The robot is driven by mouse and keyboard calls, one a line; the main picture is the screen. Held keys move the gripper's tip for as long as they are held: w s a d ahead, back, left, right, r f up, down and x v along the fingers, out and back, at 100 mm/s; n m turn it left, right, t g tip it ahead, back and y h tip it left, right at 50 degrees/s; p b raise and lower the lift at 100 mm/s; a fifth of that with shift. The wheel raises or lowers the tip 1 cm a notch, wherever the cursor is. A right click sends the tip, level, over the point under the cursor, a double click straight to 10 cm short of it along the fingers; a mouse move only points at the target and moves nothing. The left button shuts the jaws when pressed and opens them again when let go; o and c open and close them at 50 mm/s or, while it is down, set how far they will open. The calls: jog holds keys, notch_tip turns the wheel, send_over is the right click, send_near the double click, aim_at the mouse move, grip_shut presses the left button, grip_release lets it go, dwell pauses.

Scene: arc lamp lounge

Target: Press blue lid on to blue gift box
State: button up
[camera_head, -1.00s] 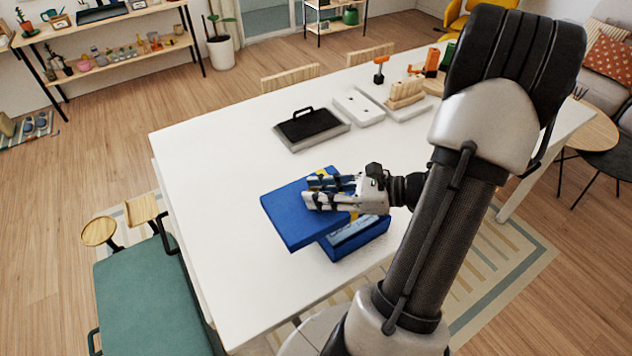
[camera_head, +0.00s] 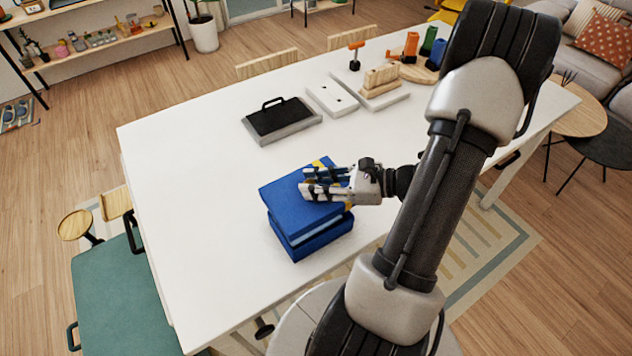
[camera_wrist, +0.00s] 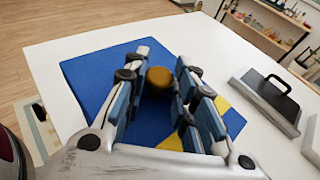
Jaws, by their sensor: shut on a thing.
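The blue lid (camera_head: 285,200) has a yellow band and a round gold-brown knob (camera_wrist: 158,80). My gripper (camera_head: 308,183) is over the lid, its fingers pointing left, shut on the knob. In the wrist view the knob sits between the fingers of my gripper (camera_wrist: 160,64), with the lid (camera_wrist: 85,80) spread out beneath. The blue gift box (camera_head: 318,245) stands on the white table under the lid. A lighter blue strip shows between lid and box on the right front side. The lid sits slightly left of the box. Whether they touch is unclear.
The white table (camera_head: 190,200) is clear to the left. A grey tray with a black handled top (camera_head: 280,118) lies behind the box. A white board (camera_head: 332,98), wooden pieces (camera_head: 380,80) and orange and green things stand farther back. A green-topped bench (camera_head: 115,290) is at left.

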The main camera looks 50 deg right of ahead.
jog(key=shift+f+b, duration=2.05)
jog(key=shift+f, duration=0.75)
jog(key=shift+f+b, duration=1.45)
jog(key=shift+f, duration=0.65)
jog(key=o, duration=1.1)
jog(key=shift+o, duration=0.2)
jog(key=v, duration=1.2)
jog(key=shift+s+r, duration=0.1)
